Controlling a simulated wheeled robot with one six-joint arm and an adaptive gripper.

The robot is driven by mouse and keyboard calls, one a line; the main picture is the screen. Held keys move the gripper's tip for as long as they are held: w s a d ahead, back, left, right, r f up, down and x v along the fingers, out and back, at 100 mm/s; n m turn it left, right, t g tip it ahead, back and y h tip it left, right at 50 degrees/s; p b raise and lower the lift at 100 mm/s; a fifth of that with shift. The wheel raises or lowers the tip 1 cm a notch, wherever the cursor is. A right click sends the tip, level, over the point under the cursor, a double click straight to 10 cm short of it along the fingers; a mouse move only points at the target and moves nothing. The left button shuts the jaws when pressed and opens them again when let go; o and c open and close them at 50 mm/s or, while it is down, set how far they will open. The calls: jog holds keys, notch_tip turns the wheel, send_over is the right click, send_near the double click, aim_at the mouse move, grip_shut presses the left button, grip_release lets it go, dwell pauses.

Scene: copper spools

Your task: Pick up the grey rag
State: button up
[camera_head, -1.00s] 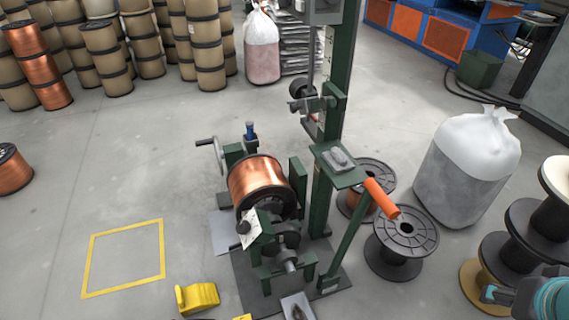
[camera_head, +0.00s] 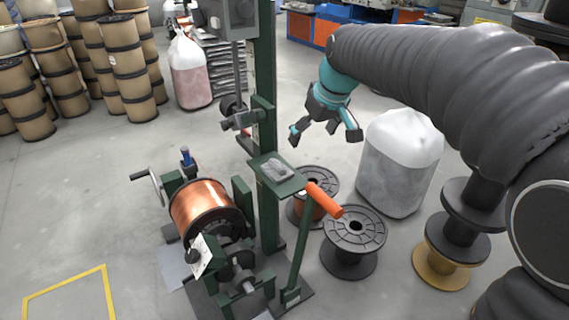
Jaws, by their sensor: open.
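The grey rag (camera_head: 278,168) lies folded on a small green shelf (camera_head: 297,185) that sticks out from the green post of the winding machine. My gripper (camera_head: 326,137) is open and empty. In the picture it is up and to the right of the rag, apart from it, with its fingers pointing down. Nothing hides the rag.
The green post (camera_head: 264,130) stands just left of the rag. An orange handle (camera_head: 324,200) slants beside the shelf. Black spools (camera_head: 354,240) stand on the floor below, and a white bag (camera_head: 400,160) is at the right. A copper spool (camera_head: 202,207) sits in the machine.

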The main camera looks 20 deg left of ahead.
jog(key=n, duration=0.1)
send_near(279, 165)
jog(key=shift+g, duration=0.3)
jog(key=f, duration=0.1)
jog(key=w+f, duration=0.1)
jog(key=w+a+f+b, duration=0.1)
jog(key=shift+f, duration=0.35)
jog(key=shift+s+x, duration=0.15)
jog(key=shift+x, duration=1.35)
jog(key=shift+s+x, duration=0.1)
jog(key=shift+x, duration=1.45)
jog(key=shift+a, duration=0.15)
jog(key=shift+c, duration=0.3)
jog(key=c, duration=1.2)
